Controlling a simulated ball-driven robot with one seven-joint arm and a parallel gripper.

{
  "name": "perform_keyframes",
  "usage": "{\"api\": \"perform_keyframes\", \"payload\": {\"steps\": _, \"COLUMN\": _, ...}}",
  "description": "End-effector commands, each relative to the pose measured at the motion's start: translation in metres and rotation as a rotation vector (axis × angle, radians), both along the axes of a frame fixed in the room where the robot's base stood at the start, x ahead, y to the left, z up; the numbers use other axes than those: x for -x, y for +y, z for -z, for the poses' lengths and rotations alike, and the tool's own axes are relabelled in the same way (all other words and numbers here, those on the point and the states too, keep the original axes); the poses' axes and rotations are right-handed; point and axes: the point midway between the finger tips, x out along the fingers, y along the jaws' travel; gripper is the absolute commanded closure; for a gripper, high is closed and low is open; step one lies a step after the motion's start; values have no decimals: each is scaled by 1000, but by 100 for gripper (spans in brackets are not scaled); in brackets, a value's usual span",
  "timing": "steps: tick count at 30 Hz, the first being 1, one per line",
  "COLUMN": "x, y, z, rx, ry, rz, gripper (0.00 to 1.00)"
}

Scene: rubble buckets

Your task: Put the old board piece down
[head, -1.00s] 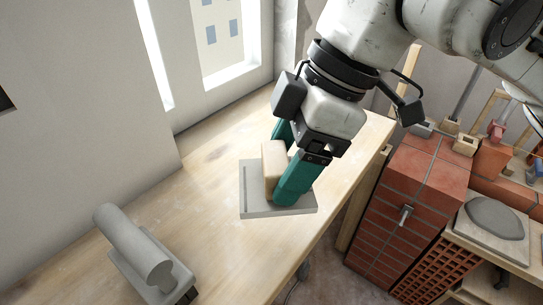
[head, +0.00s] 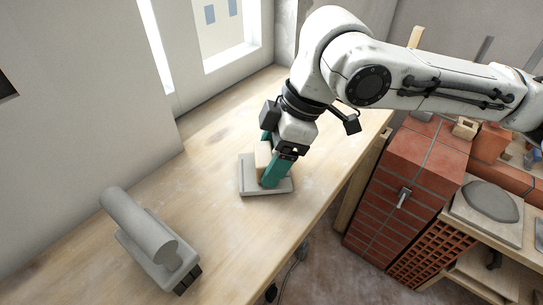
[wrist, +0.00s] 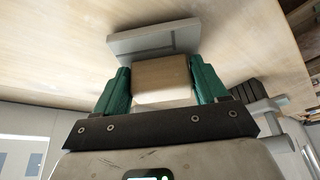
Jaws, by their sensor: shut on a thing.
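The old board piece looks like a flat grey slab (head: 280,187) with a tan block (head: 262,160) standing on it. My gripper (head: 271,173) reaches down from above with its teal fingers on either side of the block. It is shut on the block. In the wrist view the block (wrist: 162,78) sits between the two fingers (wrist: 160,88), with the grey slab (wrist: 155,41) just beyond. The slab is level, on or very close to the wooden tabletop (head: 210,215); I cannot tell whether it touches. The fingers partly hide the block.
A grey tool with a thick cylinder (head: 140,225) lies at the tabletop's left front. Bare wood lies between it and the slab. The wall and window (head: 235,40) border the back. Red brickwork (head: 405,190) and a low bench (head: 480,215) stand at right, past the table edge.

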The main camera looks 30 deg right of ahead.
Motion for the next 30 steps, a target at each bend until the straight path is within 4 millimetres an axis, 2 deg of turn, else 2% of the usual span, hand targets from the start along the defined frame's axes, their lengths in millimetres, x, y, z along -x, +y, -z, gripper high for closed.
{"api": "perform_keyframes", "payload": {"steps": 12, "x": 0, "y": 0, "z": 7, "rx": -1, "ry": 0, "rz": 0, "gripper": 65}}
{"api": "perform_keyframes", "payload": {"steps": 13, "x": 0, "y": 0, "z": 6, "rx": 0, "ry": -1, "rz": 0, "gripper": 25}}
{"api": "perform_keyframes", "payload": {"steps": 20, "x": 0, "y": 0, "z": 6, "rx": 0, "ry": -1, "rz": 0, "gripper": 3}}
{"api": "perform_keyframes", "payload": {"steps": 30, "x": 0, "y": -2, "z": 0, "rx": 1, "ry": -2, "rz": 1, "gripper": 3}}
